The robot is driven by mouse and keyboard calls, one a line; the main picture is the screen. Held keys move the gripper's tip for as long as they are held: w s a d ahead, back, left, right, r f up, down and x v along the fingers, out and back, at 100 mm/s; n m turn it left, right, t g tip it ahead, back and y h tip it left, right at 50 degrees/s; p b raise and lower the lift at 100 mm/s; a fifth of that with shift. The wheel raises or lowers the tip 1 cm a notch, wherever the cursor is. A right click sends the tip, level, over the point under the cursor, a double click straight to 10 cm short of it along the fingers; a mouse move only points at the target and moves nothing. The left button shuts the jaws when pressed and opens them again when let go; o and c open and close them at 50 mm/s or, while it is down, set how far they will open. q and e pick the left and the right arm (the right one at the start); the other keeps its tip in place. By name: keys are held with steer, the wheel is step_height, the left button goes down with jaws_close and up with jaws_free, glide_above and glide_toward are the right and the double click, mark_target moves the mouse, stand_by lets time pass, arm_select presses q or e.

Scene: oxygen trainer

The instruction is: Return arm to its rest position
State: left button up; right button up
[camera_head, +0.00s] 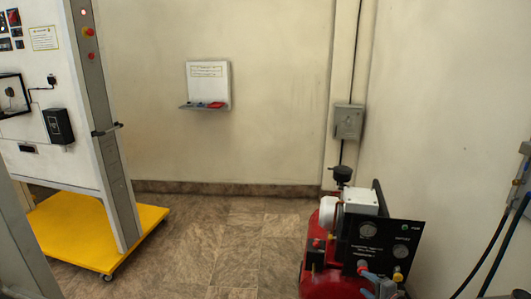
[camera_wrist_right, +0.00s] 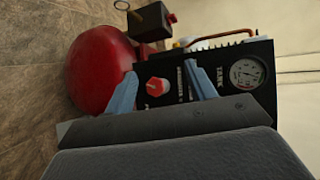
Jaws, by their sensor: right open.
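My right gripper (camera_wrist_right: 162,90) shows in the right wrist view with its two blue-grey fingers spread apart and nothing held between them. A red knob (camera_wrist_right: 158,86) on a black panel (camera_wrist_right: 228,60) appears between the fingers; I cannot tell whether they touch it. In the head view my right gripper (camera_head: 379,283) is small at the bottom, in front of the red compressor (camera_head: 318,284) and its black gauge panel (camera_head: 384,244). My left gripper is not in view.
A white trainer board (camera_head: 65,180) stands on a yellow wheeled base (camera_head: 85,240) at the left. A wall shelf (camera_head: 208,88) and a grey box (camera_head: 348,121) hang at the back. Hoses (camera_head: 490,255) run down at the right. The tiled floor (camera_head: 205,235) is clear in the middle.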

steer(key=s+a+r+n+g+h+p, duration=0.1)
steer(key=s+a+r+n+g, duration=0.15)
steer(key=s+a+n, duration=0.4)
steer(key=s+a+r+n+g+h+p, duration=0.1)
steer(key=s+a+n+g+h, duration=0.15)
steer(key=s, duration=0.65)
steer(key=s+a+r+n+g+h, duration=0.1)
steer(key=s+a+r+n+g, duration=0.15)
steer(key=s+a+n, duration=0.45)
steer(key=s+a+f+g+p, duration=0.1)
steer(key=s+a+f+g, duration=0.1)
steer(key=s, duration=0.9)
steer(key=s+a+f+g+p, duration=0.2)
steer(key=s+a+f, duration=0.1)
steer(key=s, duration=0.9)
steer(key=shift+a+f+n, duration=0.15)
steer(key=shift+a+n, duration=0.15)
steer(key=shift+a, duration=0.15)
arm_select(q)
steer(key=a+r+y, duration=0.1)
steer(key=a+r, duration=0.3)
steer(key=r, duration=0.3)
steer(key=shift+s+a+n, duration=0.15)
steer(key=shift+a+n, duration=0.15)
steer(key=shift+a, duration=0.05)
arm_select(e)
steer(key=shift+c, duration=0.4)
